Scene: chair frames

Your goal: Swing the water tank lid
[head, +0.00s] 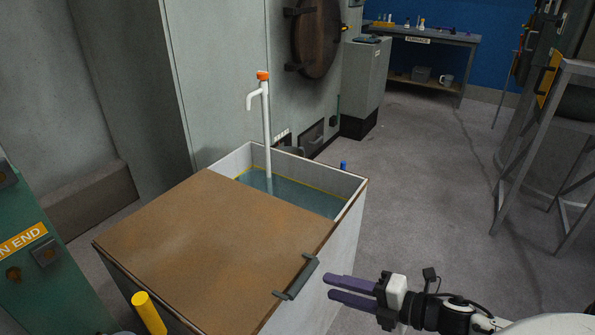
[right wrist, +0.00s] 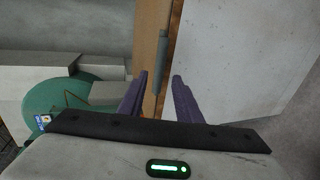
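The water tank (head: 345,245) is a pale box with water (head: 300,193) showing in its far part. Its brown lid (head: 200,245) lies flat over the near part. A dark grey bar handle (head: 297,278) sits along the lid's right edge. My right gripper (head: 328,288) is just right of the handle, apart from it, with its purple fingers parted and nothing between them. In the right wrist view the handle (right wrist: 161,62) is ahead of the two fingers (right wrist: 159,80), roughly between them. My left gripper is not in view.
A white standpipe with an orange cap (head: 264,110) rises from the water. A yellow cylinder (head: 149,313) stands at the tank's near side. A green cabinet (head: 40,255) is at left, a metal frame (head: 520,150) at right. The floor (head: 430,200) right of the tank is clear.

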